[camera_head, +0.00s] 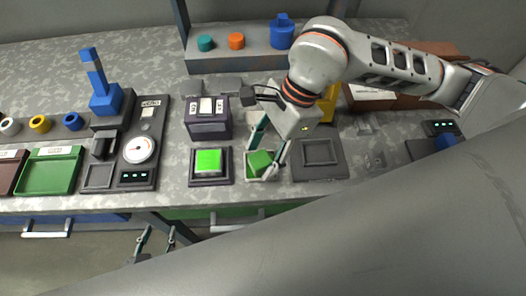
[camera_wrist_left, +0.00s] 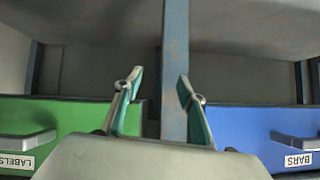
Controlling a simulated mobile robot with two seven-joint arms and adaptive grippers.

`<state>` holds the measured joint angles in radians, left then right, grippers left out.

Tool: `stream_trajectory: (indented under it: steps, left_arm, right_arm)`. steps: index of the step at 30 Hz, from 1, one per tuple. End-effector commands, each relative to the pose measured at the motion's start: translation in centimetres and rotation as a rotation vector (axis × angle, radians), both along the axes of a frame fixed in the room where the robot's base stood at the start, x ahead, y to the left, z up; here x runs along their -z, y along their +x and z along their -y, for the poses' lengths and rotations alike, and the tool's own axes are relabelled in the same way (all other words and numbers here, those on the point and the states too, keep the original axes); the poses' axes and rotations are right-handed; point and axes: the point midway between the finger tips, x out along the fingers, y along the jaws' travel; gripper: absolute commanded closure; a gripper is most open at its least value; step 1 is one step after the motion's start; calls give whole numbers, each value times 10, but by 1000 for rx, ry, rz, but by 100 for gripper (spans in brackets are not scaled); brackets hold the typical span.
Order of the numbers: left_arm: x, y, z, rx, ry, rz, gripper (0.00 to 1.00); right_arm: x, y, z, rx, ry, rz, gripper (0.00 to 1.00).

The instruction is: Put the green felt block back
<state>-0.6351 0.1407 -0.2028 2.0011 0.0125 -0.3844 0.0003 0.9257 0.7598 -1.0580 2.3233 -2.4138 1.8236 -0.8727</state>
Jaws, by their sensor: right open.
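A green block (camera_head: 261,162) sits turned at an angle in a small pale green tray (camera_head: 249,177) near the front edge of the bench. My right gripper (camera_head: 265,157) reaches down over this tray. Its fingers are open, around or just beside the block; I cannot tell whether they touch it. A brighter green square (camera_head: 208,161) lies on a dark square pad just to the left. I cannot tell which of the two is felt. My left gripper (camera_head: 157,240) is low, in front of the bench and below its edge. Its fingers are apart and empty in the left wrist view (camera_wrist_left: 159,85).
A dark box with light switches (camera_head: 207,117) stands behind the bright square. A dark empty tray (camera_head: 319,158) lies right of the right gripper. A gauge panel (camera_head: 140,150) and blue lever (camera_head: 104,92) stand left. Green (camera_wrist_left: 70,130) and blue drawers (camera_wrist_left: 255,130) face my left gripper.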

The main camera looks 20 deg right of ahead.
Motion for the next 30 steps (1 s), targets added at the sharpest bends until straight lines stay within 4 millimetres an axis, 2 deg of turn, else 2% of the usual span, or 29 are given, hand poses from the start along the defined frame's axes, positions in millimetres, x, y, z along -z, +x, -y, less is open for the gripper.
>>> stream_trajectory:
  steps: [5, 15, 21, 30]
  left_arm:
    - [-4, 1, 0, -1, -2, 4, 60]
    - [-3, 0, 1, -1, -5, -2, 60]
    - [-2, -2, 2, 0, -6, -5, 60]
    - [-3, -2, 2, 0, -7, -6, 60]
  right_arm:
    - [-10, 1, 3, 1, 0, 3, 52]
    - [-71, 5, 28, 3, -1, 7, 52]
    - [-101, 6, 40, 2, 0, 5, 52]
    - [-115, 5, 46, 0, 0, 1, 52]
